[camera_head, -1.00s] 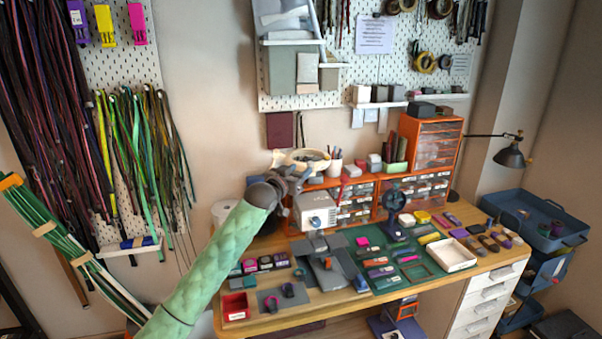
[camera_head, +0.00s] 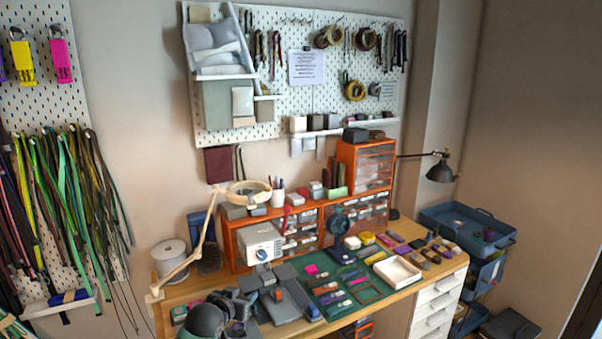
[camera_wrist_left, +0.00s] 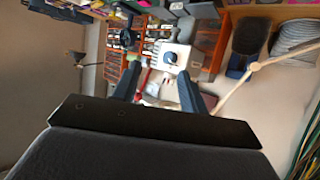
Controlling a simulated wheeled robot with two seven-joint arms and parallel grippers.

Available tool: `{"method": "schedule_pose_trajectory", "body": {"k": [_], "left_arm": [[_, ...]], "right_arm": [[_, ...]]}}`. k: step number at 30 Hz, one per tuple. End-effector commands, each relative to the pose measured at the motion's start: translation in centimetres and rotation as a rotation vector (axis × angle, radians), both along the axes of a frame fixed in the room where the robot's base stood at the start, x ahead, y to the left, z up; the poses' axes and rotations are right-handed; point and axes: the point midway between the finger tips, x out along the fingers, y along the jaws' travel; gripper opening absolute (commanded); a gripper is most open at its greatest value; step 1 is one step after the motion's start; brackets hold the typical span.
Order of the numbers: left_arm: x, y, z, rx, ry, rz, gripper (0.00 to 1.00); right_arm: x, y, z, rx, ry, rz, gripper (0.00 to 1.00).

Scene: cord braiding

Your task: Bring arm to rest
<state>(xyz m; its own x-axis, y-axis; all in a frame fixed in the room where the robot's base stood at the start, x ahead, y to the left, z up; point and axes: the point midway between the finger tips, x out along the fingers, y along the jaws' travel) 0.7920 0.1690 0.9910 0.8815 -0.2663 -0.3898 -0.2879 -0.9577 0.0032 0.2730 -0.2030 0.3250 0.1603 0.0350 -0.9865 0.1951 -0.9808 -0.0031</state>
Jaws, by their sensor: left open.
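My left gripper (camera_head: 238,303) shows low in the head view, in front of the workbench's left part. Its dark grey wrist (camera_head: 207,321) fills the bottom edge. In the left wrist view, its two dark fingers (camera_wrist_left: 158,88) stand apart with nothing held between them. The workbench and drawers show beyond the fingers there, with the picture turned over. My right gripper is in neither view.
A grey device (camera_head: 285,300) stands on the bench just right of the gripper. A cream lamp arm (camera_head: 205,232) and a white spool (camera_head: 170,258) are behind it. Orange drawer units (camera_head: 307,232) line the wall. A white tray (camera_head: 397,271) lies at right.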

Motion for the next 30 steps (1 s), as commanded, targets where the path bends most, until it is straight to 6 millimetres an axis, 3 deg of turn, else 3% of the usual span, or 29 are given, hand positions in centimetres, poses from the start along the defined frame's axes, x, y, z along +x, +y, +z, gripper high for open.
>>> {"method": "schedule_pose_trajectory", "body": {"k": [1, 6, 15, 24, 30], "left_arm": [[-1.9, -0.2, -1.6, 0.007, 0.036, 0.004, 0.43], [-8.0, 0.0, -6.1, 0.043, 0.154, 0.019, 0.43], [-19.6, 0.9, -12.0, 0.105, 0.369, 0.052, 0.43], [-31.8, 2.4, -15.4, 0.164, 0.589, 0.089, 0.43], [-37.2, 3.3, -16.1, 0.192, 0.687, 0.106, 0.43]], "right_arm": [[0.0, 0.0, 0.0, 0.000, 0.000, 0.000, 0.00], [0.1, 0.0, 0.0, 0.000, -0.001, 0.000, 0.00], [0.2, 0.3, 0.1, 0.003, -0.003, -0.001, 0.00], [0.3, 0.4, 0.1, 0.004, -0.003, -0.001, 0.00], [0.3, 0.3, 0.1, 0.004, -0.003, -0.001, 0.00]]}}
